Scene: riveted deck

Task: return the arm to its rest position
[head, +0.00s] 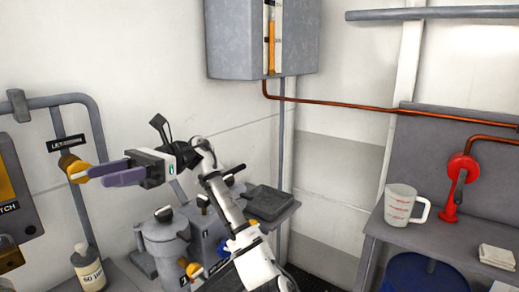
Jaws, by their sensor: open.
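My arm (226,203) reaches up and to the left from the bottom centre of the head view. My gripper (97,177) is at the left, pointing left, with its two purple fingers apart and nothing visible between them. Its fingertips are close to a yellow-handled brass fitting (72,166) on the grey pipework. I cannot tell whether they touch it.
Grey canisters (163,240) stand below the gripper, with a dark tray (270,202) behind the arm. A labelled bottle (88,269) is at lower left. A grey cabinet (235,40) hangs above. At right, a bench holds a measuring jug (399,205) and red pump (460,180).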

